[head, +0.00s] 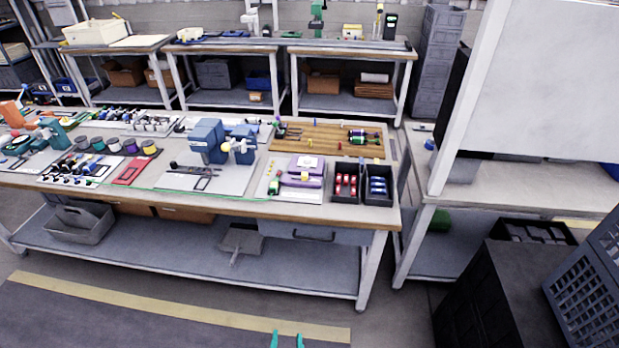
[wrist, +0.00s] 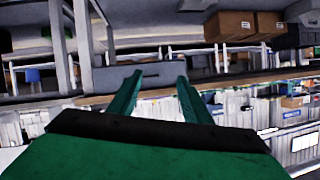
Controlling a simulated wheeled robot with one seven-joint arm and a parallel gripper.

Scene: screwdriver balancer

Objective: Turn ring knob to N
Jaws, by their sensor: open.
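My gripper (head: 287,339) shows only as two green fingertips at the bottom edge of the head view, in front of the workbench (head: 230,206) and well apart from it. In the wrist view my gripper (wrist: 157,92) is open, with two green fingers spread and nothing between them. I cannot make out the ring knob or an N mark in either view. A blue device (head: 207,140) stands on a light grey board in the middle of the bench. A purple device (head: 306,163) lies to its right. Any knob or lettering on them is too small to tell.
A black bin with red parts (head: 345,198) and one with blue parts (head: 366,200) stand at the bench's right end. A wooden board (head: 330,140) with tools lies behind. A dark cabinet (head: 500,300) stands front right. The floor before the bench is clear.

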